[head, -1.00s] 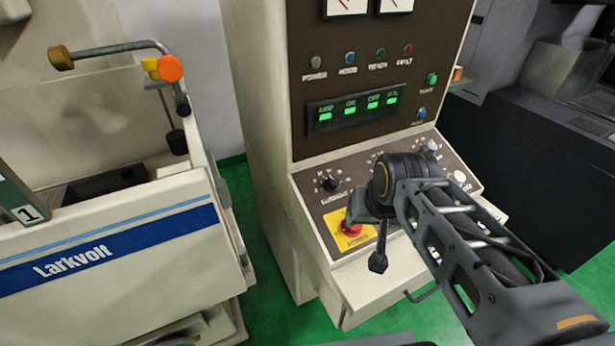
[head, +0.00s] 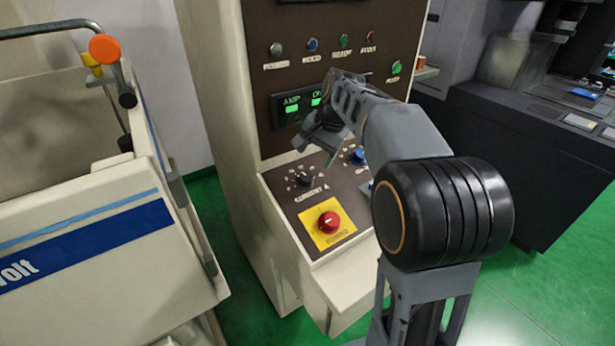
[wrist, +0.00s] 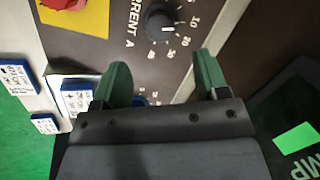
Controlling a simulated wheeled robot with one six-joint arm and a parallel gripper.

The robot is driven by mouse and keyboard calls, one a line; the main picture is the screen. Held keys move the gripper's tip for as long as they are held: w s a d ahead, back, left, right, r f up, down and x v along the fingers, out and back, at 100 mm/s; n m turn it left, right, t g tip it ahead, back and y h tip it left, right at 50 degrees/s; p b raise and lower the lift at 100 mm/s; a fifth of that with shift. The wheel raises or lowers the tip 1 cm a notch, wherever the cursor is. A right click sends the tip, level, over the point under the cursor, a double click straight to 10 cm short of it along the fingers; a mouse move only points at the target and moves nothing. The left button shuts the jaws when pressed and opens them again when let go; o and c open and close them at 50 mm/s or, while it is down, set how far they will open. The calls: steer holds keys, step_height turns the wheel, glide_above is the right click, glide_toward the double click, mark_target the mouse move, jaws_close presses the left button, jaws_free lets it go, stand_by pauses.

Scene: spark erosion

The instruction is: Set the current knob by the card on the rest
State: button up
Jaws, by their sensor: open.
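The current knob (head: 303,177) is a small black knob with a ring of white numbers on the sloped brown panel, above the lettering CURRENT A. It also shows at the top of the wrist view (wrist: 160,20), with a white mark whose exact setting I cannot read. My gripper (wrist: 162,76) is open and empty, with green fingers, apart from the knob and pointing towards it. In the head view it is above the panel, partly behind its own wrist. Blue-edged white cards (wrist: 17,76) lie at the left of the wrist view; their writing is too small to read.
A red stop button on a yellow plate (head: 328,222) sits just in front of the knob. A blue knob (head: 358,156) is to its right. The green-lit display (head: 290,107) is on the upright face above. The Larkvolt machine (head: 80,245) stands left.

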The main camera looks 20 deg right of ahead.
mark_target(307, 176)
steer(key=x, duration=0.9)
steer(key=c, duration=0.9)
